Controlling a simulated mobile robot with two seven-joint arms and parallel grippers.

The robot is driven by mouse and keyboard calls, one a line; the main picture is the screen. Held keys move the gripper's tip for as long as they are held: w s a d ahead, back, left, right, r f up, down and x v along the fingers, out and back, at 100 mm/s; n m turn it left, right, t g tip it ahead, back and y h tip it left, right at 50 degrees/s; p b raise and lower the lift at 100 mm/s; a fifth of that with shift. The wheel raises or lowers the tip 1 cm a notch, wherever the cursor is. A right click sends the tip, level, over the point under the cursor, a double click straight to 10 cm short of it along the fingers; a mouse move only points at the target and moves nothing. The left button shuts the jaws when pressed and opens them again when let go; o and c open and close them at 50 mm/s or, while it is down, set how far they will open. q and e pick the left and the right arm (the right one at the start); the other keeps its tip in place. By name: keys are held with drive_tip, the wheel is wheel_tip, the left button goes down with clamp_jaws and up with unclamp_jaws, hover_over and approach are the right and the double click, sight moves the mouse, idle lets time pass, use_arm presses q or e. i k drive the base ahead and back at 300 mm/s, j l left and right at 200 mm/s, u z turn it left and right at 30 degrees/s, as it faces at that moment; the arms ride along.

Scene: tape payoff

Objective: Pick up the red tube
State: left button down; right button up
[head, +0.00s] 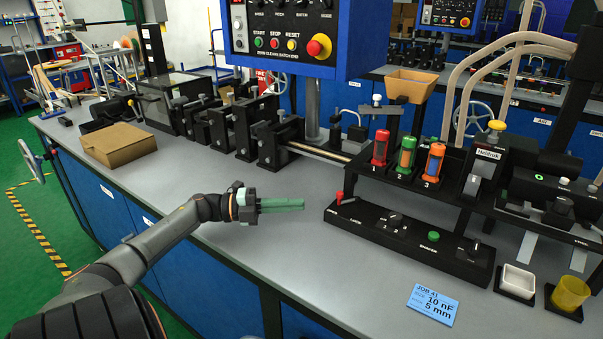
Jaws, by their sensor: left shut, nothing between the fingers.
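The red tube (380,148) stands upright in the slot marked 1 of the black rack, at the left end of a row of three. My right gripper is not in the view.
A control box (290,35) hangs above the bench. A blue job card (432,304), white cup (517,280) and yellow cup (570,293) are at right.

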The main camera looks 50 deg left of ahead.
sight(382, 137)
drive_tip(key=k+j, duration=0.8)
drive_tip(key=j, duration=0.15)
